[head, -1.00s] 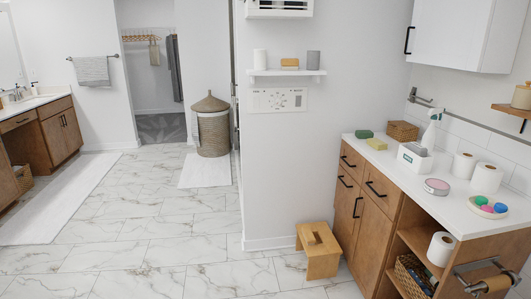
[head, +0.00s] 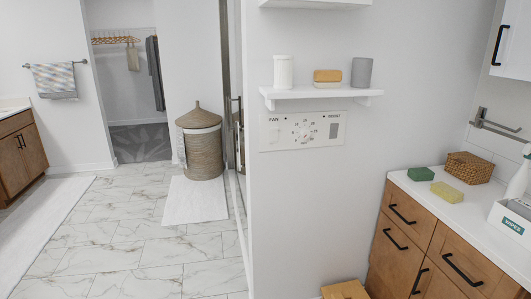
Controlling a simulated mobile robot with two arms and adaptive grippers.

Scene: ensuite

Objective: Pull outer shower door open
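What looks like the shower door (head: 239,150) shows nearly edge-on behind the left edge of the white wall. It is a narrow glass strip with metal parts, including a dark upright handle or bar. Most of the door is hidden by the wall, and I cannot tell whether it is open or shut. Neither of my grippers is in view.
The tiled floor (head: 125,245) at left is clear. A wooden counter unit (head: 440,250) and a stool (head: 345,290) are at right. A shelf (head: 320,93) juts from the wall.

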